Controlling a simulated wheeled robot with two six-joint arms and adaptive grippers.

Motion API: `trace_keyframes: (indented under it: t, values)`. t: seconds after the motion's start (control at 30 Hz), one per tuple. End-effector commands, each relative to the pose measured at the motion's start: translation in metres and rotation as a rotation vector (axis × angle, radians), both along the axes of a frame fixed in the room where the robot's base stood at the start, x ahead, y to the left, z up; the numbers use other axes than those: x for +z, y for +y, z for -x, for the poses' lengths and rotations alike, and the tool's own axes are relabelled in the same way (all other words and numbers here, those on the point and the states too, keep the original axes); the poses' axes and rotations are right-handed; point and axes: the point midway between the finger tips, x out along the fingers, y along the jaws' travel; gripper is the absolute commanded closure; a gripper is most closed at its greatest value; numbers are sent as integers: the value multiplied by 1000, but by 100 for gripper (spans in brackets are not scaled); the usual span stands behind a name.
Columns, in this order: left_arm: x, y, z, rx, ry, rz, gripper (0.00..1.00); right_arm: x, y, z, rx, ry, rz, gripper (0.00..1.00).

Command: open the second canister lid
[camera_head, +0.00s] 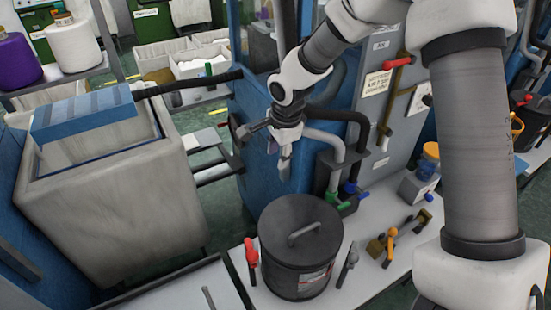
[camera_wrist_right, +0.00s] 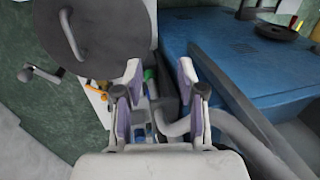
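A dark grey canister (camera_head: 298,275) stands on the white bench, with a red and white label low on its front. Its round lid (camera_head: 280,221) sits level on top and has a bar handle (camera_head: 304,234). In the right wrist view the lid (camera_wrist_right: 115,40) is at the upper left, outside the fingers. My right gripper (camera_head: 284,166) hangs above and behind the canister, apart from it. In the wrist view its fingers (camera_wrist_right: 162,90) are spread with nothing between them. My left gripper does not show.
The white bench (camera_head: 378,283) holds a red-handled tool (camera_head: 251,252) and several small fittings around the canister. A large pale bin (camera_head: 115,215) stands at left.

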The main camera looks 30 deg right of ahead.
Motion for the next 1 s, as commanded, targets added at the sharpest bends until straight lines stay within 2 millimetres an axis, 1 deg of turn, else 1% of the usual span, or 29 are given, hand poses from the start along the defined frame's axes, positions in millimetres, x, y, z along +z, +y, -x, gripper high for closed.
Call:
trace_keyframes:
  t: [0.03,0.1,0.2,0.4,0.43,0.47,0.5,0.53,0.57,0.73,0.77,0.8,0.83,0.87,1.0]
  values:
    - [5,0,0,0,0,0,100,-7,0,-1,0,5,0,61]
    - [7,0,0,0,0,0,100,-17,0,-3,0,4,1,61]
    - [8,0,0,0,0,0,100,-25,0,-5,-1,2,0,61]
    - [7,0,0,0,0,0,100,-27,0,-6,-1,0,0,61]
    - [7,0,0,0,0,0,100,-27,0,-6,-1,0,0,64]
    - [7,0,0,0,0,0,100,-27,0,-6,-1,0,0,75]
    - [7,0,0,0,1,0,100,-27,0,-6,-1,0,0,89]
    - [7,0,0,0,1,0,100,-27,0,-6,-1,0,0,100]
    - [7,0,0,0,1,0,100,-26,0,-6,-1,0,0,100]
    - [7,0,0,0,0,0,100,-26,0,-6,-1,0,0,100]
    - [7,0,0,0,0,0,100,-26,0,-6,-1,0,0,92]
    - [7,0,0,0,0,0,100,-26,0,-6,-1,0,0,77]
    - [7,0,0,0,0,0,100,-26,0,-6,-1,0,0,67]
    - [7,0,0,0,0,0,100,-26,0,-6,-1,0,0,61]
    - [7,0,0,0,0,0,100,-26,0,-6,-1,0,0,61]
